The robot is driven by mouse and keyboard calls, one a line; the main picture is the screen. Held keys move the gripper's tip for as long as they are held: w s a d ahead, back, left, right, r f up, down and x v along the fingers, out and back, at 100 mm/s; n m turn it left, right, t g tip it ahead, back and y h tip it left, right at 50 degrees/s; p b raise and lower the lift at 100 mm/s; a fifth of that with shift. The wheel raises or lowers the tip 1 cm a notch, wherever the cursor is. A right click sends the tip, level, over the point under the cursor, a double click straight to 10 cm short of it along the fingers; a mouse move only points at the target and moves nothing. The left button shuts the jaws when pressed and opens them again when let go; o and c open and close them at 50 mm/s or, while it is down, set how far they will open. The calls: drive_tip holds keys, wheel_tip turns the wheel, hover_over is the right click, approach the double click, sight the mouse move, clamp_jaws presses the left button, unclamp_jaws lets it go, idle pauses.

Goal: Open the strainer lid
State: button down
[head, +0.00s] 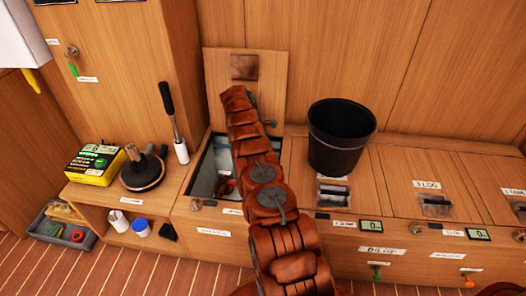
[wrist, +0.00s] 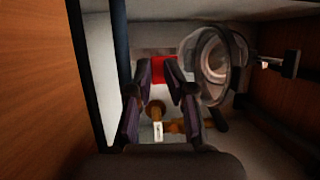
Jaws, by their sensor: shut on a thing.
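In the wrist view a clear round part with a ring inside (wrist: 215,65), likely the strainer's top, is at the right, beside my right finger. I cannot tell whether its lid is raised. My gripper (wrist: 159,72) is down in the open locker, its two dark fingers closed on a red piece (wrist: 159,68) between the tips. Whether the red piece belongs to the strainer lid is unclear. A brass fitting with a white tag (wrist: 157,118) shows below it. In the head view my arm hides the gripper and much of the locker inside.
The locker's hatch (head: 271,85) stands open against the wall. Wooden and dark walls stand close around the gripper. A black bucket (head: 340,140) stands on the bench to the right.

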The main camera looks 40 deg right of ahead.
drive_tip(key=shift+s+a+f+g, duration=0.15)
drive_tip(key=shift+s+a+f, duration=0.15)
drive_tip(key=shift+f, duration=0.25)
drive_tip(key=shift+s+a+f+g, duration=0.15)
drive_tip(key=shift+s+a+f, duration=0.15)
drive_tip(key=shift+f, duration=0.2)
drive_tip(key=shift+w+d+r, duration=0.1)
drive_tip(key=shift+w+r, duration=0.1)
drive_tip(key=shift+w, duration=0.05)
drive_tip(key=c, duration=1.4)
unclamp_jaws()
drive_tip(key=shift+w+r, duration=0.1)
drive_tip(key=shift+o, duration=0.6)
drive_tip(key=shift+d+r, duration=0.3)
drive_tip(key=shift+r+p, duration=0.2)
drive_tip(key=shift+p, duration=0.2)
